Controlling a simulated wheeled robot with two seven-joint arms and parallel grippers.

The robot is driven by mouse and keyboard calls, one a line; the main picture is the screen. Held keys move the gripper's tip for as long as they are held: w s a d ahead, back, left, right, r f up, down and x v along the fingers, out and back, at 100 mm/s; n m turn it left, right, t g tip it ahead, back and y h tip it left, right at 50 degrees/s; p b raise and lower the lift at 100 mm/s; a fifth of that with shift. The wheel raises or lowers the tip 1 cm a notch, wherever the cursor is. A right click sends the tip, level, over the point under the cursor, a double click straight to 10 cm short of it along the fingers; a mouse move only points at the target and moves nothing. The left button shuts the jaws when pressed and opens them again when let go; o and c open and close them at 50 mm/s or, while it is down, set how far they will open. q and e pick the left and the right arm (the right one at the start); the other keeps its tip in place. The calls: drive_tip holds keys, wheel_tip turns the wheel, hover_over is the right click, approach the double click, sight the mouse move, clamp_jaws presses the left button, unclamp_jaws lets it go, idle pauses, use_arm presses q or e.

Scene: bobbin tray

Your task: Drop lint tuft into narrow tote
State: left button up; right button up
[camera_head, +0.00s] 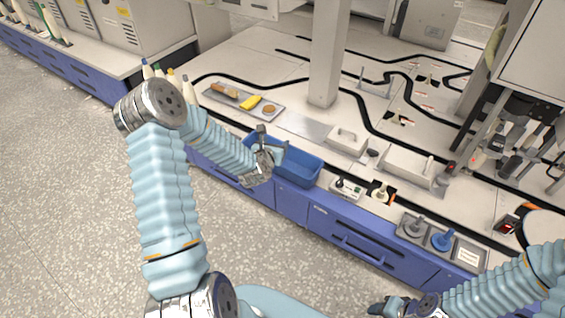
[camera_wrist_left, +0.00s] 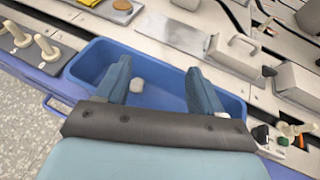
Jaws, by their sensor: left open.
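The blue tote (camera_head: 306,181) stands at the front edge of the bench. It also shows in the left wrist view (camera_wrist_left: 82,64), where it fills the middle. My left gripper (camera_head: 272,147) is over the tote with its fingers apart; they also show in the left wrist view (camera_wrist_left: 158,80). A small whitish lump, which looks like the lint tuft (camera_wrist_left: 137,85), shows inside the tote's outline, next to the left finger and apart from the right one. It appears to lie on the tote floor. The head view does not show it. My right gripper (camera_head: 385,306) is low at the bottom edge, its fingers unclear.
A grey tray (camera_head: 233,101) with a yellow piece (camera_head: 250,102) and brown pieces lies behind the tote. A white lidded box (camera_head: 347,140) is to the right. Blue and grey spools (camera_head: 441,241) sit at the front right. A pillar (camera_head: 328,60) rises behind.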

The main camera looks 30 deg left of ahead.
use_arm(q)
drive_tip(key=p+v, duration=0.1)
drive_tip(key=v, duration=1.2)
drive_tip(key=shift+p, duration=0.35)
drive_tip(key=shift+s+d, duration=0.1)
drive_tip(key=shift+s, duration=0.05)
